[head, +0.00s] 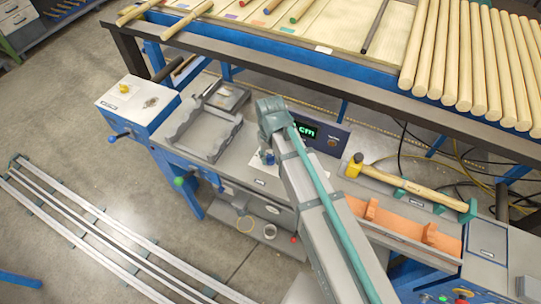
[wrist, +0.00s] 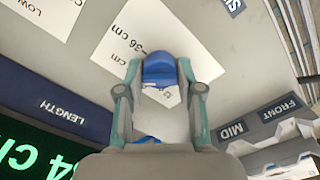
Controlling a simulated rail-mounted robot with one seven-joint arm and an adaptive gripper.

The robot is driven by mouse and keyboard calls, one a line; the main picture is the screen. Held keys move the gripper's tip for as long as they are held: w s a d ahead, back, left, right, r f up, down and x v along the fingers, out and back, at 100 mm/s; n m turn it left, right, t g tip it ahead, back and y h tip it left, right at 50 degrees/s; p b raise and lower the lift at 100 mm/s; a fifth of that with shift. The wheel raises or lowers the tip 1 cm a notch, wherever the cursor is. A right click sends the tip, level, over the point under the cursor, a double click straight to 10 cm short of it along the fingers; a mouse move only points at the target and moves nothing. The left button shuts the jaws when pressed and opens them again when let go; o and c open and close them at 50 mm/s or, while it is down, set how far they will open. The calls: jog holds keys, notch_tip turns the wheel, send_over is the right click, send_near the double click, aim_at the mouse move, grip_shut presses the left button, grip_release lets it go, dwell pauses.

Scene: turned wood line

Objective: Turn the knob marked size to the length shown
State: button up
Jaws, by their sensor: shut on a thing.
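A blue knob (wrist: 158,73) stands between the two fingertips of my gripper (wrist: 160,82) in the wrist view. The fingers are shut on its sides. A white card (wrist: 180,35) lies around it and shows "36 cm" and another "cm" whose number is hidden. A dark label at the top edge, cut off, begins with "S". The green display (wrist: 30,150) is cut off and upside down; it seems to read "34 c". In the head view the display (head: 305,131) shows green "cm", its number mostly hidden by my arm. The fingers are hidden there.
A "LENGTH" label (wrist: 62,110) sits above the display in the wrist view.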

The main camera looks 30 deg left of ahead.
aim_at(270, 156)
dwell(0.3)
jog(key=o, duration=1.2)
jog(key=shift+c, duration=0.2)
notch_tip(270, 156, up, 12)
